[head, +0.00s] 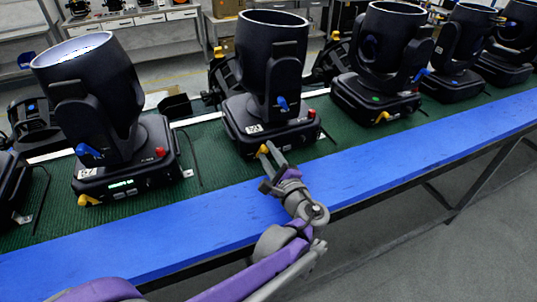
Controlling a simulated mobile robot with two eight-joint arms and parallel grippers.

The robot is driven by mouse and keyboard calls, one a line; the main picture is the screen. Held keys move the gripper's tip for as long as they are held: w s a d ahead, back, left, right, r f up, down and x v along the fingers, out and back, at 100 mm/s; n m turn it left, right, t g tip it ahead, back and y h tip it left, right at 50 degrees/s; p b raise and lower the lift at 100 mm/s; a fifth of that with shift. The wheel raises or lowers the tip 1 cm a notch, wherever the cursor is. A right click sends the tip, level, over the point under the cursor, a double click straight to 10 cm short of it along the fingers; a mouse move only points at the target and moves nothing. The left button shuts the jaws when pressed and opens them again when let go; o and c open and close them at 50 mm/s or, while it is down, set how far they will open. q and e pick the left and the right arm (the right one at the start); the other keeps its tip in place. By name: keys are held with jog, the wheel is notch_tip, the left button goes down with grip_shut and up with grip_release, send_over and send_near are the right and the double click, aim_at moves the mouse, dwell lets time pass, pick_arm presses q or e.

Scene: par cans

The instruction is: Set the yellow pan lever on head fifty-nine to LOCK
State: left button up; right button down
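A black moving head (268,75) stands upright on the green bench mat in the middle of the head view. Its base carries a white label too small to read surely, so I cannot confirm it is head fifty-nine. A yellow lever (263,150) shows at the lower front of its base, with a blue lever (282,103) higher up and a red knob (312,114) at the right. My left gripper (269,158) is at the yellow lever, its tips seemingly touching or just beside it. Whether its fingers are closed is unclear. My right gripper is out of view.
Similar heads stand in a row: one at left (95,100) with a lit green display, and several to the right (377,65). A blue bench edge (200,222) runs along the front. Shelving and drawers stand behind. Grey floor is clear at lower right.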

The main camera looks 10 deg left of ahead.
pick_arm(q)
jog(key=shift+o, duration=0.7)
jog(key=v, duration=1.1)
jog(key=shift+w, duration=0.1)
